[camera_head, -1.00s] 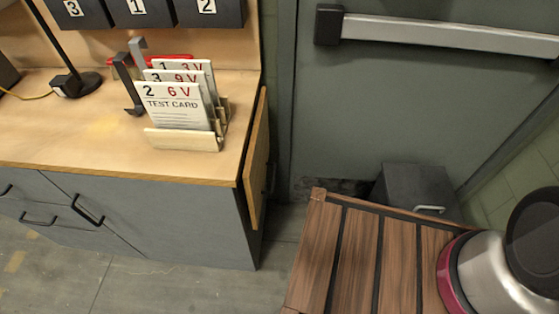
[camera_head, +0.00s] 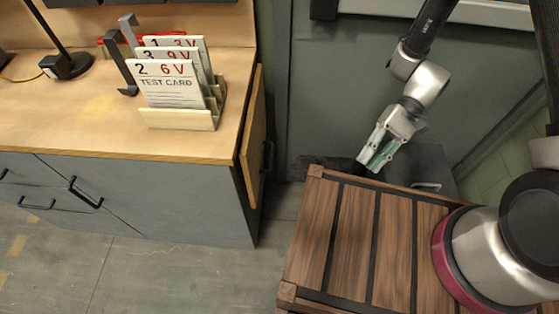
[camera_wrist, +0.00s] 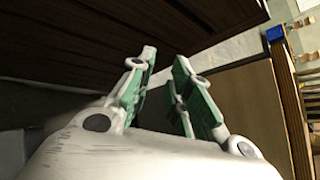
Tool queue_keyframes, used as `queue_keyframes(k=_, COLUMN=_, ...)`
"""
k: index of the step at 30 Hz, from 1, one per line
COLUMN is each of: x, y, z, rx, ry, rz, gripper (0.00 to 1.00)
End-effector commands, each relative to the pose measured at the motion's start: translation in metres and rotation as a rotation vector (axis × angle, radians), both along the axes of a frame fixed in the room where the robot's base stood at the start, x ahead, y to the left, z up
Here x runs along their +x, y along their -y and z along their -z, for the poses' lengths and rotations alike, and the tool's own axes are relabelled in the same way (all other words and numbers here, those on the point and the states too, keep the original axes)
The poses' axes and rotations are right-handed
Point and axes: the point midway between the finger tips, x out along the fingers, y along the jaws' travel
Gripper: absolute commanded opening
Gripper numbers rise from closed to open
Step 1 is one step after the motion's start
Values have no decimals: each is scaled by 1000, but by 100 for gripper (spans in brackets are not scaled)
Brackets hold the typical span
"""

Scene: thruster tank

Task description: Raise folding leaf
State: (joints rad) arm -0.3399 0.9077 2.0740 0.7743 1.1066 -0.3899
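The folding leaf (camera_head: 254,145) is a light wooden panel hanging down at the right end of the workbench (camera_head: 100,143). A dark handle or bracket (camera_head: 267,157) shows beside its outer face. My gripper (camera_head: 372,162) has green-padded fingers and is to the right of the leaf, clear of it, in front of the grey door. In the wrist view my gripper's fingers (camera_wrist: 160,75) are apart with nothing between them. A brown panel (camera_wrist: 252,105) at right there looks like the leaf; its lower part is hidden by my gripper.
Test cards (camera_head: 172,85) stand in a wooden holder on the bench near its right end. A grey door (camera_head: 335,100) with a push bar stands behind my gripper. A dark grey box (camera_head: 432,170) is on the floor by it. Floor shows between bench and my slatted deck.

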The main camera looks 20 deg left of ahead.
Motion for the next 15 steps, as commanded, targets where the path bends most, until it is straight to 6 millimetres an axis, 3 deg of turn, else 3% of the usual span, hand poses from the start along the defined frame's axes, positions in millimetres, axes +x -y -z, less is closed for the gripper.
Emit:
queue_keyframes(k=3, x=-20, y=-38, z=54, rx=92, ry=-83, rz=62, gripper=19)
queue_keyframes(k=9, x=-39, y=-94, z=129, rx=263, ry=-99, rz=200, gripper=19)
queue_keyframes(k=13, x=-37, y=-128, z=171, rx=385, ry=-30, rz=299, gripper=19)
queue_keyframes(k=15, x=-23, y=-150, z=191, rx=476, ry=60, rz=363, gripper=19)
